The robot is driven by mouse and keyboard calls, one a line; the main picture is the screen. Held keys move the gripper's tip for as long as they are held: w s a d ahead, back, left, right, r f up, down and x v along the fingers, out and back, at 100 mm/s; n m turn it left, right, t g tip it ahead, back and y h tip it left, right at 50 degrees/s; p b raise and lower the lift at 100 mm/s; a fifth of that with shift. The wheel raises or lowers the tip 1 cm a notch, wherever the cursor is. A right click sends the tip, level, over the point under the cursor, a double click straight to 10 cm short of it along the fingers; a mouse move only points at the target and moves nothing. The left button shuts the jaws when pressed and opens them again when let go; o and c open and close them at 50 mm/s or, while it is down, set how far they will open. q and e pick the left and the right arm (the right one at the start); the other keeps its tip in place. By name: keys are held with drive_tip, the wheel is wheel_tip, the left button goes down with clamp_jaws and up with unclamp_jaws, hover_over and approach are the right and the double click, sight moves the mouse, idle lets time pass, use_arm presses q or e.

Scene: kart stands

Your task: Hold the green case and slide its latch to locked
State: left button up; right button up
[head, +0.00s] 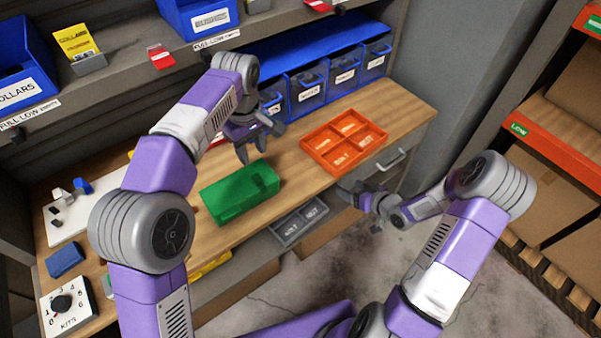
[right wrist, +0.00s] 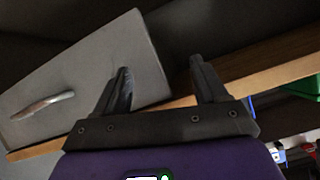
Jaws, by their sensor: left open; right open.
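The green case (head: 238,195) lies on the wooden workbench near its front edge. A darker green part (head: 262,181) shows on its top towards the right end; I cannot tell whether it is the latch or how it is set. My left gripper (head: 262,150) is open, just above and behind the case, apart from it and empty. My right gripper (head: 357,198) is open and empty in front of the bench, to the right of the case and below the orange tray. In the right wrist view, its two fingers (right wrist: 160,88) stand apart with nothing between them.
An orange divided tray (head: 343,140) sits on the bench to the right. A grey two-part tray (head: 299,222) is at the bench front below the case. Blue bins (head: 308,85) line the back. A drawer handle (head: 392,160) sticks out at the right. A dial (head: 66,301) lies at the left.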

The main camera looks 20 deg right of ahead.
sight(269, 167)
drive_tip(key=s+d+r+t+y, duration=0.2)
drive_tip(key=s+d+r+t, duration=0.2)
drive_tip(key=d+r, duration=0.75)
drive_tip(key=w+a+r+m+y, duration=0.1)
drive_tip(key=w+a, duration=0.1)
drive_tip(key=a, duration=0.3)
drive_tip(key=w+a+r+m+g+y, duration=0.1)
drive_tip(key=w+a+m, duration=0.1)
drive_tip(key=a, duration=0.4)
drive_tip(key=w+a+r+m+y, duration=0.1)
drive_tip(key=w+a+r, duration=0.1)
drive_tip(key=w+a, duration=0.2)
drive_tip(key=shift+a+m+g+y, duration=0.3)
drive_tip(key=shift+a+m+g, duration=0.1)
drive_tip(key=shift+a, duration=0.6)
drive_tip(key=a+g, duration=0.1)
drive_tip(key=a, duration=0.2)
drive_tip(key=s+a+f+n+g+y, duration=0.1)
drive_tip(key=a, duration=0.3)
drive_tip(key=s+a+f+g+y, duration=0.1)
drive_tip(key=a, duration=0.3)
drive_tip(key=shift+s+a+n, duration=0.1)
drive_tip(key=shift+a+n, duration=0.15)
drive_tip(key=shift+n, duration=0.05)
drive_tip(key=shift+g, duration=0.3)
drive_tip(key=x, duration=0.7)
drive_tip(key=shift+a, duration=0.25)
